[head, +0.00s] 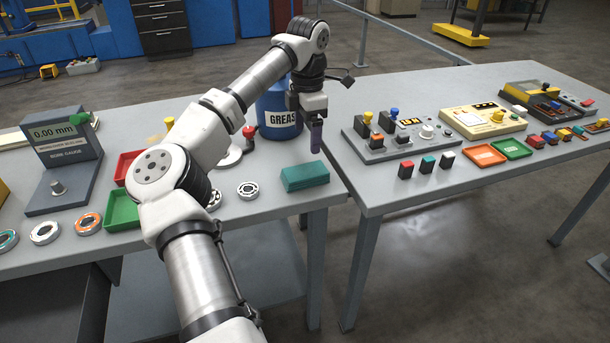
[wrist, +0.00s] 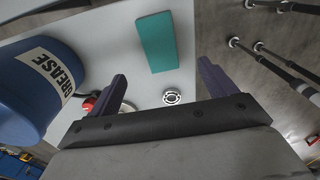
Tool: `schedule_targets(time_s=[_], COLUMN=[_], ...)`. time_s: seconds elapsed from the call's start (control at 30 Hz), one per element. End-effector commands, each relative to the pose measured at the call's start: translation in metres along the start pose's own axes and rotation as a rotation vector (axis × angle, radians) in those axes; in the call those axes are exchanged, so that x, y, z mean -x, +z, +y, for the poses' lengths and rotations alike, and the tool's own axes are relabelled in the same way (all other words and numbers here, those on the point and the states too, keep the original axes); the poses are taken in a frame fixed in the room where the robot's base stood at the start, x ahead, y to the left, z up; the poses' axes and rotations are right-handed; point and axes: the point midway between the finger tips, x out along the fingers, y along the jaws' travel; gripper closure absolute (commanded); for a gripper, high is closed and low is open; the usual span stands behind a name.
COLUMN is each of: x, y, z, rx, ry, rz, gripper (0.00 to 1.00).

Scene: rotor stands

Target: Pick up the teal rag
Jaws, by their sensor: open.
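The teal rag (head: 305,176) is a folded block lying flat near the front right corner of the left table. It also shows in the wrist view (wrist: 156,42), lying on the light table top beyond my fingers. My gripper (head: 316,135) hangs from the arm above the table, behind the rag and close beside the blue grease container. In the wrist view my gripper (wrist: 163,88) has its two purple fingers spread wide, with nothing between them. The rag is apart from both fingers.
The blue grease container (head: 279,118) stands just left of my gripper. A bearing ring (head: 248,190) lies left of the rag. Red (head: 127,166) and green (head: 121,209) trays sit farther left. A gap separates this table from the right table (head: 400,195), which holds control boxes.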

Motion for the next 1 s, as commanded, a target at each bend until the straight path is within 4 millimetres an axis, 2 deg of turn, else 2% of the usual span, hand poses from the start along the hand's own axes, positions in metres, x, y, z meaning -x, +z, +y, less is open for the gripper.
schedule_targets(time_s=[0.1,0.3,0.57,0.8,1.0], x=[-0.025,-0.057,-0.074,-0.108,-0.117], y=[0.000,0.002,0.004,0.006,0.006], z=[-0.001,-0.001,-0.001,0.000,0.001], rx=[-0.001,-0.001,-0.002,-0.002,-0.002], ry=[-0.005,-0.004,-0.004,-0.005,-0.001], rz=[-0.003,-0.006,-0.007,-0.008,-0.008], gripper=[0.16,0.16,0.16,0.16,0.16])
